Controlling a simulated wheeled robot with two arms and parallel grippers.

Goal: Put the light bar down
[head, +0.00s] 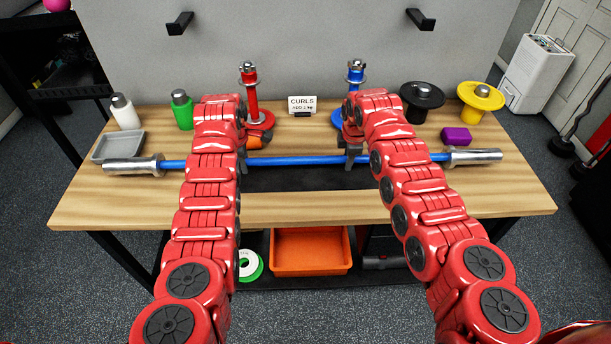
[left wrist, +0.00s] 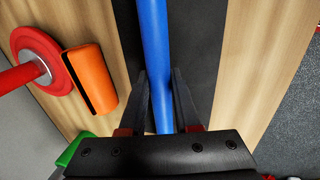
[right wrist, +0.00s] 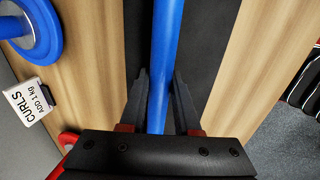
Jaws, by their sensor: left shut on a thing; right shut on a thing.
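The light bar (head: 293,160) is a blue rod with silver sleeves at both ends. It lies level across the wooden table in the head view, over a black mat (head: 310,179). My left gripper (head: 243,165) is shut on the blue shaft left of its middle, and the shaft runs between its fingers in the left wrist view (left wrist: 152,60). My right gripper (head: 351,160) is shut on the shaft right of its middle, also seen in the right wrist view (right wrist: 163,60). Whether the bar touches the mat or hangs just above it, I cannot tell.
Behind the bar stand a red post (head: 250,90), a blue post (head: 355,82), a "CURLS" card (head: 302,104), black plates (head: 421,97) and yellow plates (head: 480,97). A grey tray (head: 118,146) sits near the left sleeve. An orange block (left wrist: 90,78) lies beside the red plate. The table's front strip is clear.

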